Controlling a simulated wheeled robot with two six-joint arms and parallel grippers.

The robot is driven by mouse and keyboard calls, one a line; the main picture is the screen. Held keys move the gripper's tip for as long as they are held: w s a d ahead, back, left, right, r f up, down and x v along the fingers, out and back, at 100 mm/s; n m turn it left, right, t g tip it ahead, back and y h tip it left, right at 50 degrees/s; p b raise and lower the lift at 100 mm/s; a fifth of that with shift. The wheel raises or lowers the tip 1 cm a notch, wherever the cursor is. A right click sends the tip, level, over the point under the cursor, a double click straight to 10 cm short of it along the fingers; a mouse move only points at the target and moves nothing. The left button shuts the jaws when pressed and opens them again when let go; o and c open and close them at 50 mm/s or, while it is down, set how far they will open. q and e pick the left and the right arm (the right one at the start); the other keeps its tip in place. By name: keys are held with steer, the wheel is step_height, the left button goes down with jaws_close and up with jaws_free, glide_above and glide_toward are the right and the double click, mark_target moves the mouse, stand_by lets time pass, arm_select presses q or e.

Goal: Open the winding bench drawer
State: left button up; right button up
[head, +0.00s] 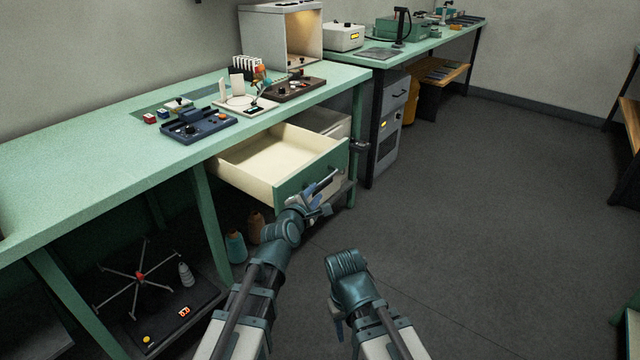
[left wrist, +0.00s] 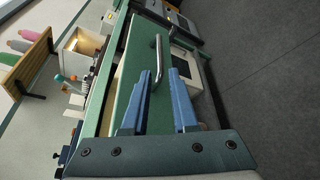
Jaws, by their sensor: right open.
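The winding bench (head: 90,165) has a green top on the left in the head view. Its drawer (head: 262,160) stands pulled well out, with a cream, empty-looking inside and a green front (head: 300,180). The drawer front also shows in the left wrist view (left wrist: 139,45), with a metal bar handle (left wrist: 158,58). My left gripper (head: 322,188) is at the drawer front. Its blue fingers (left wrist: 159,76) are apart, on either side of the handle's near end, with gaps beside the bar. My right gripper (head: 338,326) hangs low and empty in front, mostly hidden by its own arm.
A blue tray (head: 198,128), a brown tray (head: 293,90) and small parts stand on the bench. Thread cones (head: 236,247) and a spoked winder (head: 138,277) sit below. A grey cabinet (head: 388,140) stands beyond the drawer. The floor to the right is clear.

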arm_select(q)
steer(key=shift+v, duration=1.7)
steer(key=s+a+f+m+g+y, duration=0.1)
steer(key=s+a+f+m+g, duration=0.1)
steer(key=s+f+m+g, duration=0.3)
steer(key=s+a+f+m+g, duration=0.3)
steer(key=f+m, duration=0.4)
steer(key=m, duration=0.1)
steer(key=s+a+f+m+g+y, duration=0.2)
steer(key=s+a+f+m+g, duration=0.15)
steer(key=s, duration=0.25)
steer(key=s+a+f+m+g+y, duration=0.1)
steer(key=s+a+f+m+g, duration=0.1)
steer(key=s+a+m, duration=0.3)
steer(key=s+d+r+m+p, duration=0.1)
steer(key=s+d+r+p, duration=0.2)
steer(key=r+p, duration=0.9)
steer(key=s+d+r+m+g+y+p, duration=0.1)
steer(key=s+d+r+p, duration=0.3)
steer(key=d+r+p, duration=0.4)
step_height(320, 180, up, 5)
steer(key=m+p, duration=0.1)
steer(key=p, duration=0.3)
steer(key=shift+d+p, duration=0.4)
